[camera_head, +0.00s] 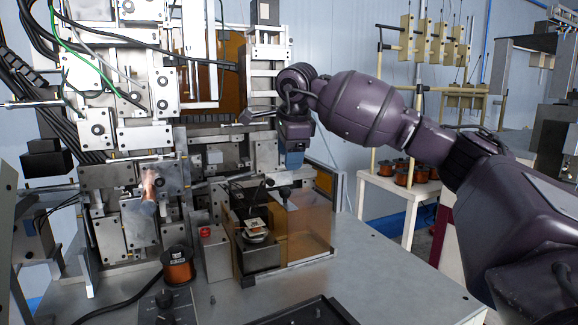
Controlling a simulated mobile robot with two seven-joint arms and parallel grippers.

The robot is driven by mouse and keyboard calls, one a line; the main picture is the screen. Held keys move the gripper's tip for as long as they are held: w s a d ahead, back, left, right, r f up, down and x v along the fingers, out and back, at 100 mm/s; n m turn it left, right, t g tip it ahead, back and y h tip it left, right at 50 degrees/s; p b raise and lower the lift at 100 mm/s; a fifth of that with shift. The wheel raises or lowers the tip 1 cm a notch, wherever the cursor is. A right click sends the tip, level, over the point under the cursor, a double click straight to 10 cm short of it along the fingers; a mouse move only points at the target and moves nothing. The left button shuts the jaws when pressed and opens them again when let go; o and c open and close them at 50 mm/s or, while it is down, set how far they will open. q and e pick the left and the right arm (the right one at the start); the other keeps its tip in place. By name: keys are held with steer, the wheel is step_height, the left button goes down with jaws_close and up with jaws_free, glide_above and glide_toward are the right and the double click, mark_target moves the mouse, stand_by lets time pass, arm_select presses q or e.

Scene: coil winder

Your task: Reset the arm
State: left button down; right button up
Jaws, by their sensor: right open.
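My right arm reaches in from the right edge, purple and dark, across the front of the coil winder (145,135). Its wrist bends down, and the right gripper (291,166) points downward in front of the machine, above and behind the amber guard box (308,228). The gripper is open; its fingers are small and partly lost against the machine, and I see nothing held. Below and left of it is a small fixture (256,232) with a light part on top. My left gripper is not in view.
A copper wire spool (178,266) and a black knob box (168,305) stand at the front left of the grey table (370,275). A dark tray (305,314) lies at the front edge. A white rack (390,187) with several spools stands behind my arm.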

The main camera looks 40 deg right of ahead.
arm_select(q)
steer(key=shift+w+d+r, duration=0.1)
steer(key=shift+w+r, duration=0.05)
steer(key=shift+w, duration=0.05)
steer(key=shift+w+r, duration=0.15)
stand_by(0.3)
